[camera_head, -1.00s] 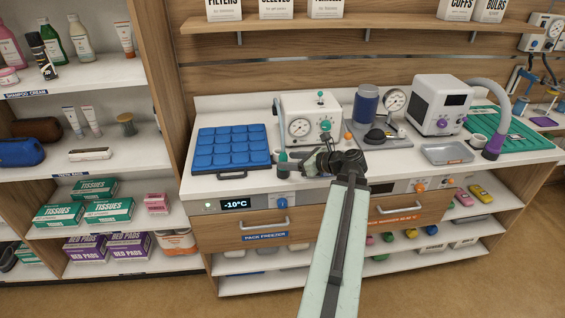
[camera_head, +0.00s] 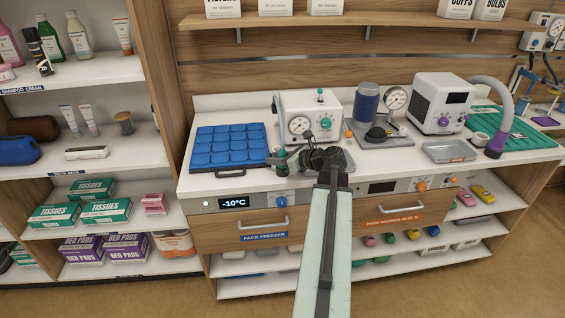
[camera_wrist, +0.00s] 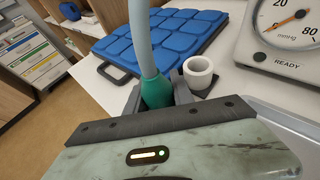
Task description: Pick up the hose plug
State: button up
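The hose plug is a teal-green cone on the end of a pale grey hose. In the head view the plug (camera_head: 281,166) hangs at the counter's front, beside the white gauge unit. In the wrist view the plug (camera_wrist: 156,92) is between the two dark fingers of my gripper (camera_wrist: 158,100), which look open, one on each side of it. Its lower end is hidden behind my gripper's body. In the head view my gripper (camera_head: 299,155) is just right of the plug. A white ring-shaped socket (camera_wrist: 198,74) stands right of the plug, close to the right finger.
A blue pad tray (camera_head: 196,168) lies left of the plug. The white gauge unit (camera_head: 299,107) stands behind. A grey tray (camera_wrist: 290,122) is at the right in the wrist view. Farther right stand a white machine (camera_head: 437,101) and a purple plug (camera_head: 495,147) on its hose.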

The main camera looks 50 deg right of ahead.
grip_shut()
jog(key=shift+r, duration=0.1)
jog(key=shift+r+p, duration=0.35)
jog(key=shift+p, duration=0.15)
notch_tip(320, 180, up, 4)
jog(key=p, duration=0.3)
jog(key=shift+f+p, duration=0.2)
jog(key=shift+p, duration=0.1)
jog(key=s+d, duration=0.2)
jog(key=s, duration=0.5)
jog(key=s+d, duration=0.3)
jog(key=s, duration=0.5)
jog(key=shift+d+r, duration=0.15)
jog(key=shift+r, duration=0.05)
